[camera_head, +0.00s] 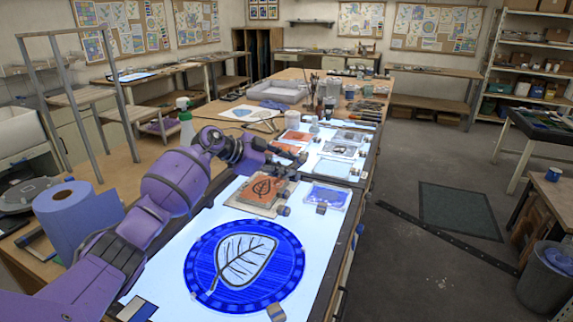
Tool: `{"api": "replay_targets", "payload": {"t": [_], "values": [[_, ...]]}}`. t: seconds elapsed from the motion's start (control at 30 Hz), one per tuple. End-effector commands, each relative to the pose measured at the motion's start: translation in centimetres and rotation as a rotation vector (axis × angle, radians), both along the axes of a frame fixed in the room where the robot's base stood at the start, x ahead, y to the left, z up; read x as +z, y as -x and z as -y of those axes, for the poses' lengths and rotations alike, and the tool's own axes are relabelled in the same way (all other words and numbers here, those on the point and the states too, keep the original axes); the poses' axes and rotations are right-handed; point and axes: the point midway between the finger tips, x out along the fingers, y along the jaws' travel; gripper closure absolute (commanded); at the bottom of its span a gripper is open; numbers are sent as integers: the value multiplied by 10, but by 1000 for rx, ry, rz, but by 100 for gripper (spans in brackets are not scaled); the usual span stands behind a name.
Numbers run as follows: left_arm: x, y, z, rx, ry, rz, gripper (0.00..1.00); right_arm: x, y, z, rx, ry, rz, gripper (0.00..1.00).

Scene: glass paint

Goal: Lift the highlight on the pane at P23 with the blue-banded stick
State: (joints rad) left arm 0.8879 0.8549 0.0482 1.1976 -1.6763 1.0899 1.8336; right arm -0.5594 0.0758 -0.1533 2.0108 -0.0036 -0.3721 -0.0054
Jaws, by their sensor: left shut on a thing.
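My left arm reaches in from the left, and my left gripper (291,155) is over the light table beyond the small leaf panel. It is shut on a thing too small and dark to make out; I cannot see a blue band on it. A round blue pane (203,262) with a pale, dark-veined leaf (249,257) lies flat at the near end of the lit surface, well apart from the gripper. I cannot read a P23 label on any pane. My right gripper is not in view.
A terracotta leaf panel (262,191) and a blue-tinted tray (328,195) lie beyond the round pane, with small grey blocks around them. More panels (334,168), jars and brushes stand farther back. A blue paper roll (78,220) and a spray bottle (185,125) are on the left.

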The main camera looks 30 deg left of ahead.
Motion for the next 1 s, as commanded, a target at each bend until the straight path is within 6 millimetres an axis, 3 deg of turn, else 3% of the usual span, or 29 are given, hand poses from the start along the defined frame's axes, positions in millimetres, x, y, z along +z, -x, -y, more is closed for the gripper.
{"api": "replay_targets", "payload": {"t": [0.63, 1.0], "values": [[-3, -19, -8, 1, -1, -2, 100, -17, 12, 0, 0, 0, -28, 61], [0, -14, -8, -1, -1, -1, 100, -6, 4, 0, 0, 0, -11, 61]]}}
